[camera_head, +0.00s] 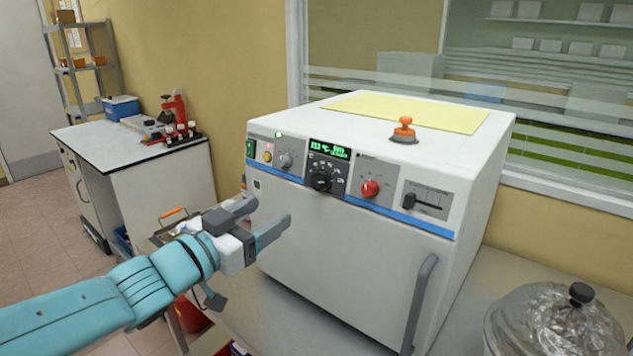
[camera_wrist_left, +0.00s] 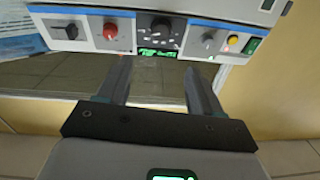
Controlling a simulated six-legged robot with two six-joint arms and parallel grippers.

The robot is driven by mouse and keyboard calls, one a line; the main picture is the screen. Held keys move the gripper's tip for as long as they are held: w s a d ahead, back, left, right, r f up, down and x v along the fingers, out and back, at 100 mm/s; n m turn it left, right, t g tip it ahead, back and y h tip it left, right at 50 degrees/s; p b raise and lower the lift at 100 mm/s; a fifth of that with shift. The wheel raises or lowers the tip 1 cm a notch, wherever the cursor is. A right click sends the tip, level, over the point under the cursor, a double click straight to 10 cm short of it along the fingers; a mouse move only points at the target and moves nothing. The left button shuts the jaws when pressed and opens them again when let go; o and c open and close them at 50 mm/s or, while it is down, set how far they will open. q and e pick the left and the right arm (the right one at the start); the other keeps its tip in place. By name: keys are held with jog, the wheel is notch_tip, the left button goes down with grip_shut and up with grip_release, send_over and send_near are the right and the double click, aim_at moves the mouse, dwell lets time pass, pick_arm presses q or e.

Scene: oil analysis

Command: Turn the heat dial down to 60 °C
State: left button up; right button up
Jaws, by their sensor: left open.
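The heat dial (camera_head: 321,181) is a black knob with a ring of white marks, on the front panel of a white oven-like machine (camera_head: 350,255). A green-lit display (camera_head: 329,149) sits just above it; its digits are too small to read surely. My left gripper (camera_head: 268,211) is open and empty, in front of the machine, lower and to the left of the dial, apart from it. In the left wrist view the panel appears upside down, with the dial (camera_wrist_left: 160,27) beyond the gap between the two fingers (camera_wrist_left: 158,68). My right gripper is out of view.
Beside the dial are a grey knob (camera_head: 285,161), a red knob (camera_head: 370,188) and a black slider (camera_head: 409,201). An orange-topped knob (camera_head: 404,130) stands on the machine. A door handle (camera_head: 418,300) juts out.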

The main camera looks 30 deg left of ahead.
aim_at(317, 182)
pick_arm(q)
jog(key=w, duration=0.9)
jog(key=w+p, duration=0.1)
jog(key=w, duration=0.4)
jog(key=shift+w+d+f, duration=0.1)
jog(key=shift+w+d, duration=0.15)
jog(key=shift+w, duration=0.05)
jog(key=shift+c, duration=0.4)
jog(key=c, duration=1)
